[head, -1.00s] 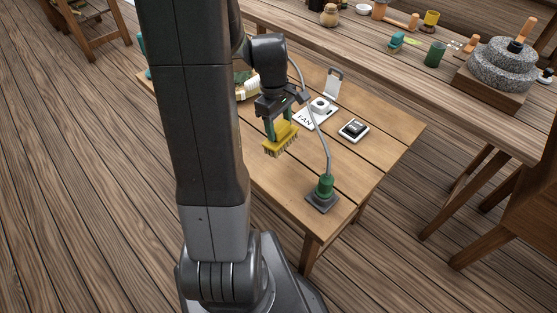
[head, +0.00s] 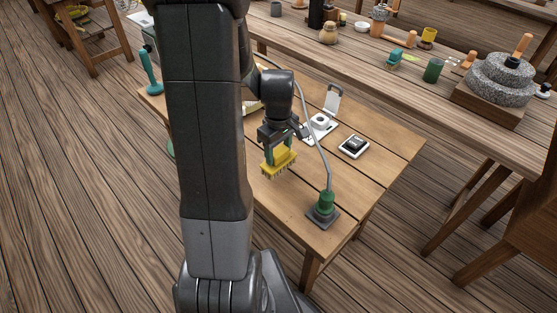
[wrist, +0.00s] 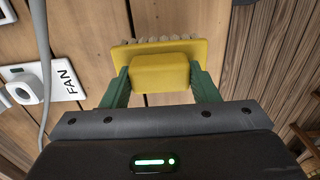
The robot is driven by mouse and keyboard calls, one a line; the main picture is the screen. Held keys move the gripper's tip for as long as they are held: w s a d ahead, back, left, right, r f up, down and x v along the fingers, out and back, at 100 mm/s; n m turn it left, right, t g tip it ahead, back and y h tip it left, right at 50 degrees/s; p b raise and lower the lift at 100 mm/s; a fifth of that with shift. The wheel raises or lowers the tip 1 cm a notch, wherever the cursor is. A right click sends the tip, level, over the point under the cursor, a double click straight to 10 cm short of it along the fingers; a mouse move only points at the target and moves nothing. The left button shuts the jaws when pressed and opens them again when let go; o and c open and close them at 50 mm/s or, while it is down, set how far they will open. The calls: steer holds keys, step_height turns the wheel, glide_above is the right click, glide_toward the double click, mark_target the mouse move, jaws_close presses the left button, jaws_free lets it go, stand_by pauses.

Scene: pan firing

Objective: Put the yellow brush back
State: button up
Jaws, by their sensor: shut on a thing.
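The yellow brush (head: 278,162) is in my gripper (head: 277,153), its bristles pointing down. In the head view it appears above the wooden table's front part. In the wrist view the brush (wrist: 160,70) sits between the two green fingers of my gripper (wrist: 160,80), which press on its yellow block from both sides. Part of the brush's top is hidden by the gripper in the head view. I cannot tell whether the bristles touch the table.
A green-knobbed stand (head: 324,207) with a grey cable is at the table's front corner. The white FAN switch (head: 319,125) and a black-and-white device (head: 354,146) lie behind it. A teal upright object (head: 150,74) stands left. Bare table (head: 365,185) lies at right.

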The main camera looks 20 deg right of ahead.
mark_target(278, 160)
steer(key=shift+f, duration=1.85)
steer(key=o, duration=0.9)
steer(key=shift+f, duration=0.1)
steer(key=shift+f, duration=0.2)
steer(key=r, duration=1.4)
steer(key=shift+w+a, duration=0.2)
steer(key=shift+a, duration=0.05)
